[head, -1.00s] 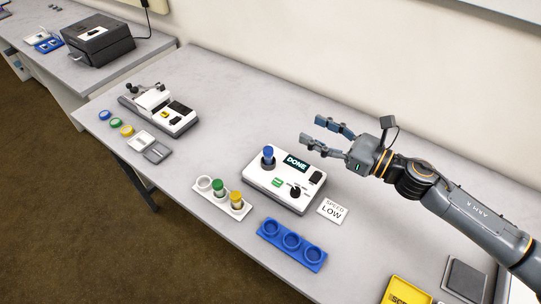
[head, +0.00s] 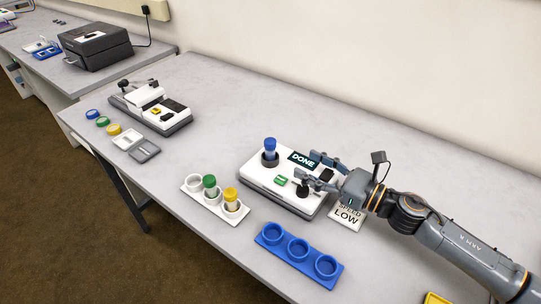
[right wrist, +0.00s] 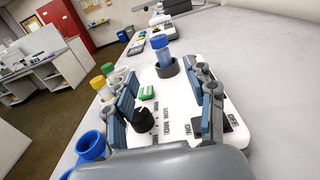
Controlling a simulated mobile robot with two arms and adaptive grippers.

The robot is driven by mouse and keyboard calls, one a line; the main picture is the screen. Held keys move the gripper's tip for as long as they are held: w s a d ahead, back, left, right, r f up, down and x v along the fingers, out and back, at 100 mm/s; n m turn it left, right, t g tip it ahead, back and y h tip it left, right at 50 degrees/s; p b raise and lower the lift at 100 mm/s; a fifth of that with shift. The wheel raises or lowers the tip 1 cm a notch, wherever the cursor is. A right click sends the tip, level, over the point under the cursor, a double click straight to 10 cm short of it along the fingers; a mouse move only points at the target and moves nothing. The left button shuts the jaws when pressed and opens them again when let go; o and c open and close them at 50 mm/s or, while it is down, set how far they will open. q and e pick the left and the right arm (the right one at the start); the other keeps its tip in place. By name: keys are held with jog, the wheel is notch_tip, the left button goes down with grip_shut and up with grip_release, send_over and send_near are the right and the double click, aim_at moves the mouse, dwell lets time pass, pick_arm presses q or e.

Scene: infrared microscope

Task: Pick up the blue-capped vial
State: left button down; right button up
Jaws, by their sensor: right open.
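The blue-capped vial (head: 270,147) stands upright in the dark round holder (head: 269,160) on the white mixer device (head: 286,195), whose display reads "DONE". My right gripper (head: 309,168) is open and empty, low over the right part of the device, to the right of the vial. In the right wrist view the vial (right wrist: 162,50) stands ahead, beyond and between the two open fingers (right wrist: 165,100). The fingers are apart from it. My left gripper is not in view.
A white rack (head: 211,204) holds a green-capped vial (head: 209,185) and a yellow-capped vial (head: 231,197), with one empty place. A blue tray (head: 297,255) with empty rings lies in front. The device's black knob (right wrist: 143,121) is between the fingers. A "SPEED LOW" card (head: 347,217) lies to the right.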

aim_at(270, 147)
jog(key=p+x, duration=0.1)
jog(key=x, duration=0.5)
jog(key=shift+w+a+r, duration=0.1)
jog(key=shift+a+r, duration=0.05)
jog(key=p+x, duration=0.1)
jog(key=x, duration=0.2)
jog(key=p+x, duration=0.1)
jog(key=x, duration=0.1)
jog(key=shift+w+a+f, duration=0.2)
jog(key=shift+w+a, duration=0.05)
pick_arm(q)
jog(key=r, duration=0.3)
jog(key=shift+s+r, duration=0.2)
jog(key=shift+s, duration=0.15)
pick_arm(e)
grip_shut()
